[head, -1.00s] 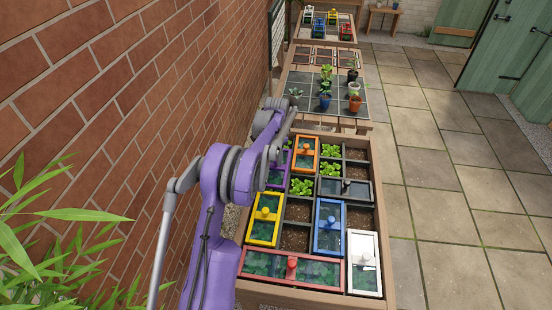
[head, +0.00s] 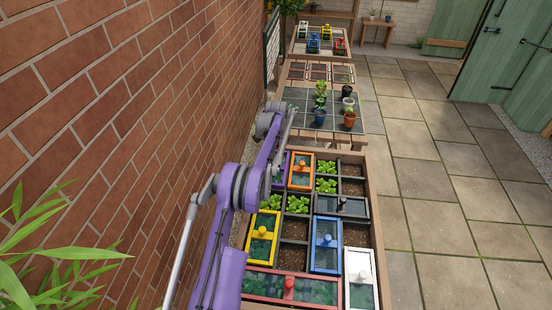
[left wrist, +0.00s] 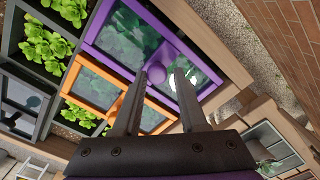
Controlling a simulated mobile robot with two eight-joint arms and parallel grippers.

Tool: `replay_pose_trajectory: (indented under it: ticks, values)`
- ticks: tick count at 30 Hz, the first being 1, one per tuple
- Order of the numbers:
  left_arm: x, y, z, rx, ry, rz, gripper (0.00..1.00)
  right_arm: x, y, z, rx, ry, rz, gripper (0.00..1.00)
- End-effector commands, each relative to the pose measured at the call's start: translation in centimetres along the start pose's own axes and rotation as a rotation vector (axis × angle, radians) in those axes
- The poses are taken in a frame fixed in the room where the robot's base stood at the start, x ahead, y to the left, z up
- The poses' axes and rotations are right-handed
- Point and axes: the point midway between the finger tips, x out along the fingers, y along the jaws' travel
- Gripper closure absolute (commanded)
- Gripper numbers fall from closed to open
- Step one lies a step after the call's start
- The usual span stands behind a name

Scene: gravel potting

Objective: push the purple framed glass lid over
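The purple framed glass lid (left wrist: 125,42) lies in the planter beside the orange lid, along the wall side. Its purple knob (left wrist: 157,73) shows in the left wrist view between my left gripper's (left wrist: 154,76) two fingers. The fingers are spread apart, one on each side of the knob; whether either touches it I cannot tell. In the head view only a strip of the purple lid (head: 279,183) shows beside my left arm, which hides the rest and the gripper. My right gripper is in no view.
The orange lid (left wrist: 118,98) sits right next to the purple one. Lettuces (head: 271,202) stand in open cells at the lid's near end. Yellow (head: 262,238), blue (head: 327,244), red and white lids lie nearer. The brick wall (head: 120,130) is close on the left.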

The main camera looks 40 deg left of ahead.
Motion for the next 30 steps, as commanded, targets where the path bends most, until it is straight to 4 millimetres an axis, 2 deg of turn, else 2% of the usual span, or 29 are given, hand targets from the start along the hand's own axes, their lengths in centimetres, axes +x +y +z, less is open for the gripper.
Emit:
replay_pose_trajectory:
  ticks: [1,3,14,17,24,30]
  values:
    - [-0.1,0.0,0.0,0.000,0.000,0.000,0.49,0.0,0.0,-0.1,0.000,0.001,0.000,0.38]
    - [-0.1,0.0,0.0,0.000,-0.001,0.001,0.38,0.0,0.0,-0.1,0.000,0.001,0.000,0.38]
    - [-0.5,0.1,0.1,0.000,-0.003,0.003,0.38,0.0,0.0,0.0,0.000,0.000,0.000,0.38]
    - [-1.8,0.1,0.1,0.000,-0.003,0.004,0.38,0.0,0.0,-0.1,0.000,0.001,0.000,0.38]
    - [-6.8,0.0,-0.1,0.000,-0.002,0.003,0.38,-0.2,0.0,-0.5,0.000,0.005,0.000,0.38]
    - [-9.9,0.0,-0.1,0.000,-0.002,0.002,0.38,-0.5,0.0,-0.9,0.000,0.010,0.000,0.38]
